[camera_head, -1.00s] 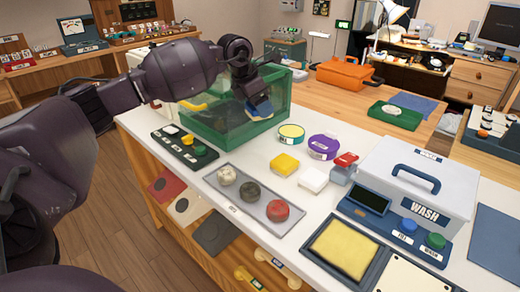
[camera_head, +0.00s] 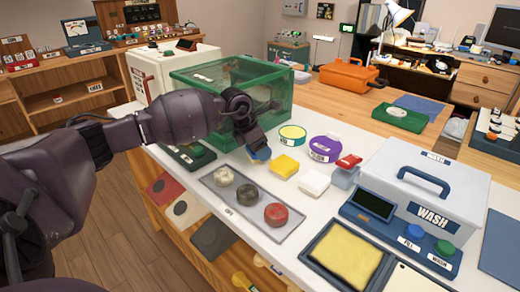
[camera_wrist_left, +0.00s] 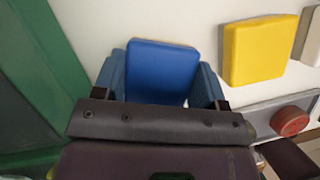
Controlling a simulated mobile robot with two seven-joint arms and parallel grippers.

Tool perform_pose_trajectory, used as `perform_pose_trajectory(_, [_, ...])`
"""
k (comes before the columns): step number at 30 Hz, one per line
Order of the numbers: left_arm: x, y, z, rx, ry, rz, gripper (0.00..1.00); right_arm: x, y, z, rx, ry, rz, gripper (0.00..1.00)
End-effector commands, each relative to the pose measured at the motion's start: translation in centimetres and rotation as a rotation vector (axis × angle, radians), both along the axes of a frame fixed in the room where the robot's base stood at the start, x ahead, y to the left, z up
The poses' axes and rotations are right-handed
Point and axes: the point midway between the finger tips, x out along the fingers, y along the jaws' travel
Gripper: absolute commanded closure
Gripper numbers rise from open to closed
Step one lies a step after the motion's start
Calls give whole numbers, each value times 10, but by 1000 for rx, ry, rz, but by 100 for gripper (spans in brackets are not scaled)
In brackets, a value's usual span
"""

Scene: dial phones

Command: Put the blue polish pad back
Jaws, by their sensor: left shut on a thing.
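The blue polish pad (camera_head: 262,155) is between the fingers of my left gripper (camera_head: 257,148), low over the white counter, just left of the yellow pad (camera_head: 285,165). In the left wrist view the blue pad (camera_wrist_left: 162,70) sits squarely between both fingertips, and the yellow pad (camera_wrist_left: 259,50) lies to its right with a gap. I cannot tell whether the blue pad touches the counter. A white pad (camera_head: 314,182) lies beyond the yellow one, in the same row. My right gripper is not in view.
A green see-through box (camera_head: 210,90) stands behind my left gripper. A grey tray (camera_head: 236,211) with three round pads lies in front. To the right are a red-topped block (camera_head: 347,165), a purple round tin (camera_head: 324,147) and the wash box (camera_head: 405,180).

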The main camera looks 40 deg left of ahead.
Motion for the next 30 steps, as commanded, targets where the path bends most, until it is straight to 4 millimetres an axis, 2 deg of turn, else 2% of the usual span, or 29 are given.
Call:
perform_pose_trajectory(13, [0, 0, -6, 0, -2, -1, 57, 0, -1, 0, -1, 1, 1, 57])
perform_pose_trajectory(14, [0, 0, -6, 0, -3, -1, 32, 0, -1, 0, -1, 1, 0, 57])
perform_pose_trajectory(18, [0, 0, -5, 0, -3, -1, 10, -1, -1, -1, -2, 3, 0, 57])
perform_pose_trajectory(30, [0, 0, 0, 0, -5, 0, 9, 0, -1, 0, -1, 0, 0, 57])
